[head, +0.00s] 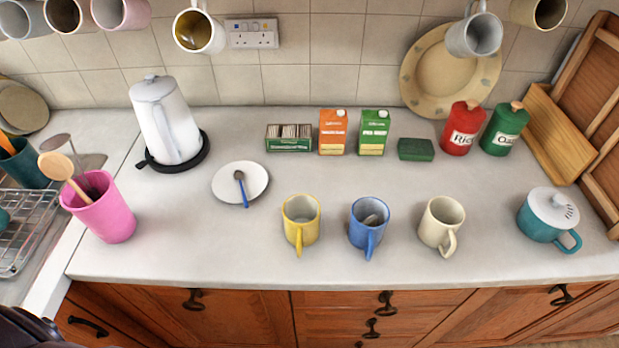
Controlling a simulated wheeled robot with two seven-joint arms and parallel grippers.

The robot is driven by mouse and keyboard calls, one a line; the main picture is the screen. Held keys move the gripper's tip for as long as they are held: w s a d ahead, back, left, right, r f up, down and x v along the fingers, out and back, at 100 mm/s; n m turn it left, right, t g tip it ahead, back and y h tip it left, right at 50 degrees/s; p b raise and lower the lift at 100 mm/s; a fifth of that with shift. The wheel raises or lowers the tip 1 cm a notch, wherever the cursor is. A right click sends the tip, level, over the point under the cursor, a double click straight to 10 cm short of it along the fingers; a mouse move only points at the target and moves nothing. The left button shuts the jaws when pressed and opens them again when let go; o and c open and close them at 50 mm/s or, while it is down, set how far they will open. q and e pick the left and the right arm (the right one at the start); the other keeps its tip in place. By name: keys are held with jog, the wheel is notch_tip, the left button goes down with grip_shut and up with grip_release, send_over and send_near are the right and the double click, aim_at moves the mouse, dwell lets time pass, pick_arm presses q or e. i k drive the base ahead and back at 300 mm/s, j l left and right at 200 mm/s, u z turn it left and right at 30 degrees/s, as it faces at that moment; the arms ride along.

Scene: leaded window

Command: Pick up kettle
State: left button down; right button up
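The white kettle (168,125) stands upright on its black round base (190,158) at the back left of the counter, near the tiled wall. Its lid with a small knob is on top. A dark part of my arm shows at the bottom left corner. Neither gripper shows in the head view, and nothing touches the kettle.
A pink utensil pot (104,212) stands in front left of the kettle. A white saucer (226,184) with a blue-handled spoon lies to its right. Yellow (299,226), blue (362,229) and cream (436,228) mugs line the front. Mugs hang above.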

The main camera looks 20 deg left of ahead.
aim_at(172, 134)
jog(key=u, duration=1.35)
